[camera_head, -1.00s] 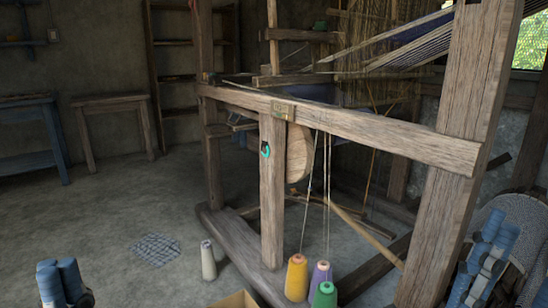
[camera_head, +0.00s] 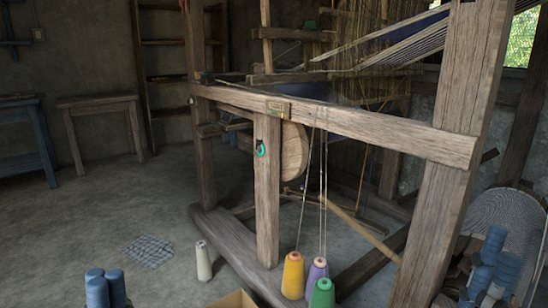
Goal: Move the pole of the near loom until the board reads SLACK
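The near loom (camera_head: 350,130) has a long front beam and thick upright posts. A light wooden pole (camera_head: 362,232) slants down to the right behind the hanging cords. A round wooden disc (camera_head: 294,152) is partly hidden by the short post. My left gripper (camera_head: 106,288) shows only as blue parts at the lower left edge, away from the loom. My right gripper (camera_head: 490,262) shows as blue parts at the lower right, beside the big post. I cannot tell their opening.
Yellow (camera_head: 292,276), purple (camera_head: 317,272) and green (camera_head: 322,295) yarn cones stand at the loom's foot. A pale cone (camera_head: 203,261) stands left of it. A checked cloth (camera_head: 149,250) lies on the floor. A teal ring (camera_head: 261,148) hangs on the short post. The left floor is mostly clear.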

